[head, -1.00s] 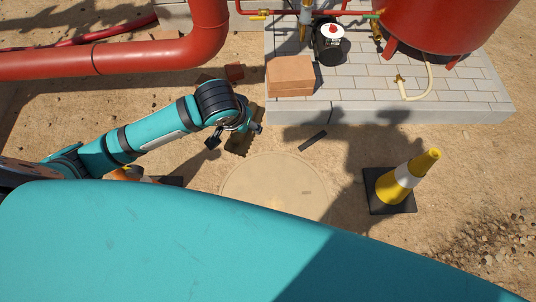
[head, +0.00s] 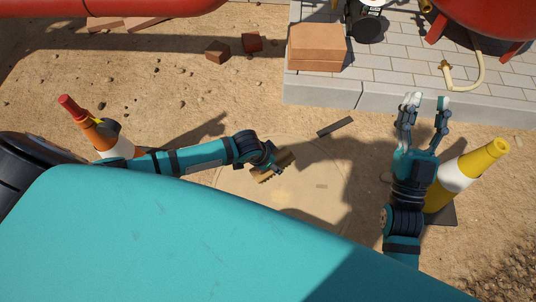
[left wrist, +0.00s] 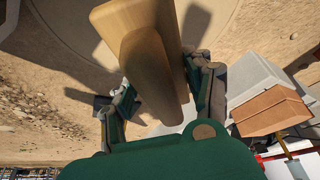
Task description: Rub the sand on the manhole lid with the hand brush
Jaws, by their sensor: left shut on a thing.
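The manhole lid (head: 305,203) is a round, sand-coloured disc flush with the ground in the head view; its near part is hidden by my body. My left gripper (head: 268,161) is shut on the hand brush (head: 284,163) over the lid's far left part. The left wrist view shows the brush's wooden body (left wrist: 146,45) between the fingers. I cannot tell whether the bristles touch the lid. The sand is hard to tell from the lid's surface. My right gripper (head: 424,103) is open and empty, right of the lid near the paved plinth.
A yellow-and-white cone (head: 462,178) stands beside my right arm. An orange-and-white cone (head: 98,132) stands left, by my left arm. A dark flat bar (head: 335,127) lies beyond the lid. Bricks (head: 317,47) sit on the paved plinth (head: 400,90).

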